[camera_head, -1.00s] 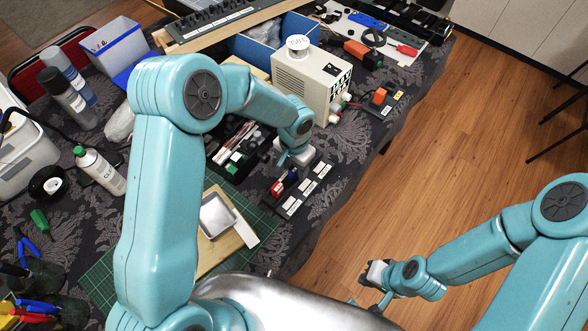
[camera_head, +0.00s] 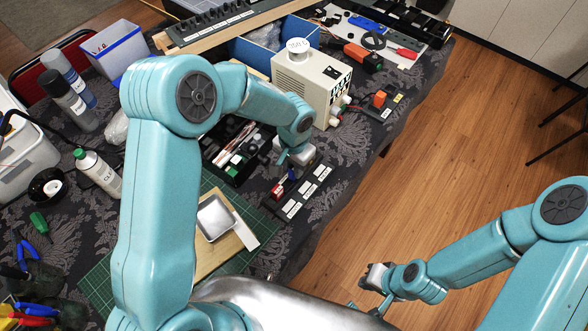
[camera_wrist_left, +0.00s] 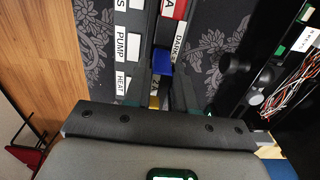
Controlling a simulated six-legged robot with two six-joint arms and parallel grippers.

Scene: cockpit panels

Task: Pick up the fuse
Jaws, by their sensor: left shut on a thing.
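The fuse (camera_wrist_left: 163,62) appears to be the small blue piece beside the dark labelled switch panel in the left wrist view.
The switch panel (camera_head: 305,192) carries white labels. A cream power box (camera_head: 305,84) stands just behind. A black tray (camera_head: 240,150) of parts lies left, a metal dish (camera_head: 215,218) on a board nearer. Table edge is right.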

